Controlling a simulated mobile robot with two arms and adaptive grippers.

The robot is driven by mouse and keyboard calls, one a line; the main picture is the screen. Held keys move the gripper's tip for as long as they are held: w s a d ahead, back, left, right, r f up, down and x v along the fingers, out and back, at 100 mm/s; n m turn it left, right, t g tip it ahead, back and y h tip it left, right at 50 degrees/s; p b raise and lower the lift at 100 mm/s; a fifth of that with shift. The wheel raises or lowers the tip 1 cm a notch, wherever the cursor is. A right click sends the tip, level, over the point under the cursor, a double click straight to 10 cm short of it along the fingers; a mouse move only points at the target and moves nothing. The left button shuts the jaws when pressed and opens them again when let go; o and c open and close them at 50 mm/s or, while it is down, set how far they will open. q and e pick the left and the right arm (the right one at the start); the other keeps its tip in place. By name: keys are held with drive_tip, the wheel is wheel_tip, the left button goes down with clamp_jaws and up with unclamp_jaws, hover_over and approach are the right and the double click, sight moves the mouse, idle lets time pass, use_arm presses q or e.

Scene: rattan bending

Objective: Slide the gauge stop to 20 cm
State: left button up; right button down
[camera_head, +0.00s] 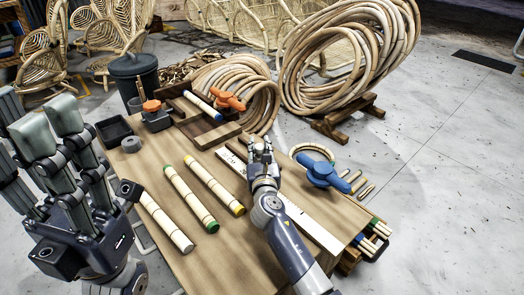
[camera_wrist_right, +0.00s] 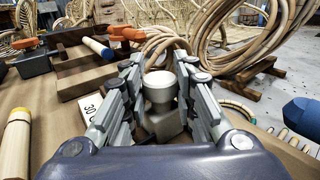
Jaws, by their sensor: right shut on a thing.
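The gauge is a long white strip (camera_head: 312,228) lying across the table, with dark markings near its far end. In the right wrist view its end shows the print "30" (camera_wrist_right: 92,107). The gauge stop (camera_wrist_right: 161,92) is a pale block with a round knob on top. My right gripper (camera_head: 261,148) is shut on the stop's knob, one finger on each side. The gripper and arm hide much of the stop in the head view. My left gripper (camera_head: 52,135) is raised at the left with its fingers apart, away from the gauge.
Several rattan poles with coloured ends (camera_head: 191,198) lie left of the gauge. A blue-handled tool (camera_head: 322,172) lies to its right. A wooden block with an orange clamp (camera_head: 228,101) stands beyond.

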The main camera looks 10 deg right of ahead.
drive_tip(key=c, duration=1.3)
unclamp_jaws()
drive_tip(key=shift+s, duration=0.1)
drive_tip(key=s, duration=1.2)
drive_tip(key=shift+a, duration=0.25)
drive_tip(key=shift+w, duration=0.1)
